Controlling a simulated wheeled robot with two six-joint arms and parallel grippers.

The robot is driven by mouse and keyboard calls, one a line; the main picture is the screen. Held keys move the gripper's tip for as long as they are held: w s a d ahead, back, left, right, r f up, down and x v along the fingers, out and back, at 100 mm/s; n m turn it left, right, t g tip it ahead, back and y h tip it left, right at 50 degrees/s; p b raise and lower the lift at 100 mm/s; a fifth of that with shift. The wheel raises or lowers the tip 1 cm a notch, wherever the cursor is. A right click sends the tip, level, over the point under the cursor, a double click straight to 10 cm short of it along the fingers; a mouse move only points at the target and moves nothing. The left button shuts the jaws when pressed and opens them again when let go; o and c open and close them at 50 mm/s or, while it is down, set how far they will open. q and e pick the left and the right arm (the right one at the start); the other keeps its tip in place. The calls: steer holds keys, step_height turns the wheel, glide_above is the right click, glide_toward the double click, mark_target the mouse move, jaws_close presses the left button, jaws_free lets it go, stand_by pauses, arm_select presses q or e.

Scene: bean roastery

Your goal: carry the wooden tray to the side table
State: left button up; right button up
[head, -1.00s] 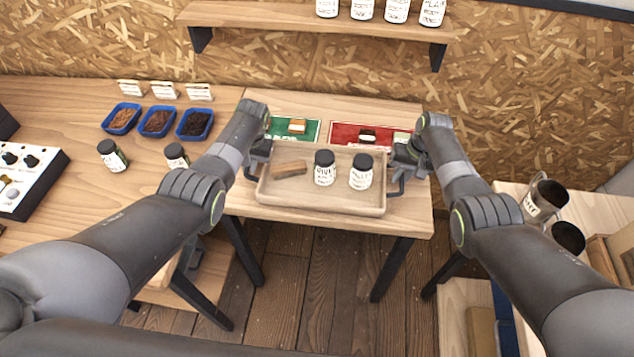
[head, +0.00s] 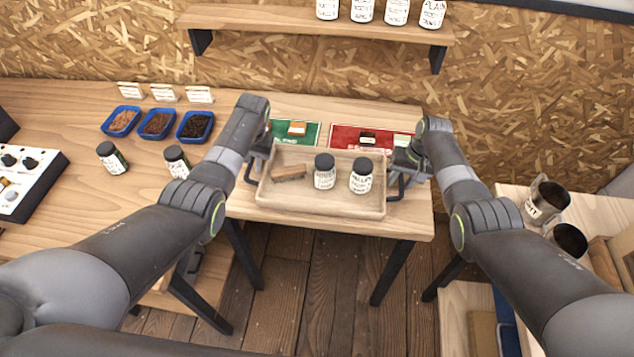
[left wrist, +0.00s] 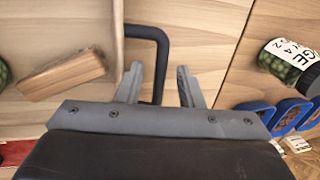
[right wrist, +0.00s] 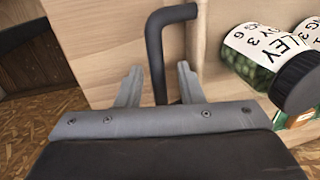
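The wooden tray (head: 320,205) is at the front of a small light wood table (head: 410,222), level as far as I can see. It holds a brown wooden block (head: 288,173) and two dark-lidded jars (head: 325,172) (head: 361,177). My left gripper (left wrist: 158,85) is at the tray's left dark handle (left wrist: 160,48), with the bar between its parted fingers. My right gripper (right wrist: 158,80) is likewise open around the right handle (right wrist: 154,45). Gaps show beside both bars. I cannot tell which table is the side table.
A green mat (head: 310,128) and a red mat (head: 345,140) lie behind the tray. The left workbench (head: 60,110) holds blue bins (head: 158,124) and jars (head: 112,158). At right, metal cans (head: 548,200) stand on another light wood surface (head: 515,190). A wall shelf (head: 310,20) hangs above.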

steer(key=shift+r, duration=0.15)
arm_select(q)
steer(key=v, duration=0.9)
arm_select(e)
step_height(320, 180, up, 12)
steer(key=d, duration=0.2)
steer(key=shift+f, duration=0.25)
steer(key=shift+s+d+f, duration=0.1)
steer(key=shift+d, duration=0.05)
